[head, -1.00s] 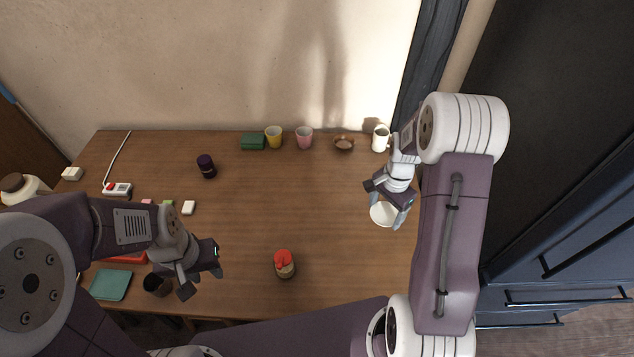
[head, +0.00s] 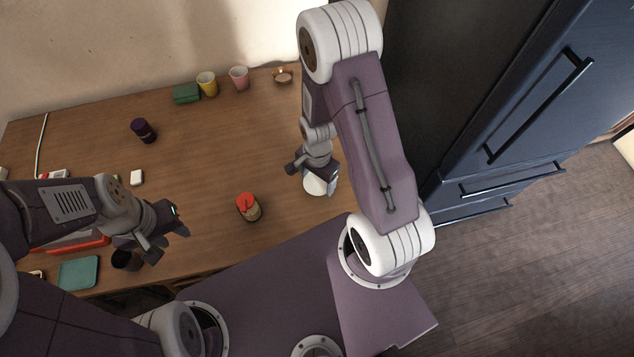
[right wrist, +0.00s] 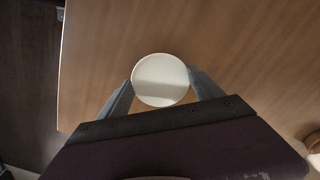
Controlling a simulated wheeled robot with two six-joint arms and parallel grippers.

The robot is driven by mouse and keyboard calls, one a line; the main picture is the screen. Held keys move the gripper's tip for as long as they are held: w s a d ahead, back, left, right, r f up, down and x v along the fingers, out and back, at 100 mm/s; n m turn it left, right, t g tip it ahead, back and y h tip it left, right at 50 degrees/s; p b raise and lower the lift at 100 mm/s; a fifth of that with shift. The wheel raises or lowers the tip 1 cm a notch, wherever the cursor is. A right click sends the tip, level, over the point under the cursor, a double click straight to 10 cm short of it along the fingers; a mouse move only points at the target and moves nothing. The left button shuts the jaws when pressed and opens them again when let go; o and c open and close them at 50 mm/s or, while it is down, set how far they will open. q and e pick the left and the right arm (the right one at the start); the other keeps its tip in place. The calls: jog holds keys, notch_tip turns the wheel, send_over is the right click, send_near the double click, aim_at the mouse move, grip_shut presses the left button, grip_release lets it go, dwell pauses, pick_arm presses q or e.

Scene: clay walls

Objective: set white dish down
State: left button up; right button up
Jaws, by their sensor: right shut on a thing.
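The white dish (head: 315,186) is round and pale, over the right part of the table, to the right of a red-lidded jar. My right gripper (head: 322,179) is shut on it. In the right wrist view the dish (right wrist: 160,80) sits level-looking between the two fingers (right wrist: 163,92), one at each side. Wooden tabletop shows around it; I cannot tell whether its base touches the table. My left gripper (head: 168,243) is open and empty over the front left of the table.
The red-lidded jar (head: 248,207) stands near the table's front edge. A yellow cup (head: 207,84), pink cup (head: 239,78), brown bowl (head: 282,76) and green block (head: 186,93) line the back. A dark cup (head: 126,260) is near my left gripper. The middle of the table (head: 205,150) is clear.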

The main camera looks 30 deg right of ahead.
notch_tip(320, 180, down, 2)
jog(key=shift+w+f, duration=0.15)
jog(key=shift+f, duration=0.05)
jog(key=shift+f, duration=0.15)
jog(key=o, duration=1.4)
jog(key=shift+r, duration=0.2)
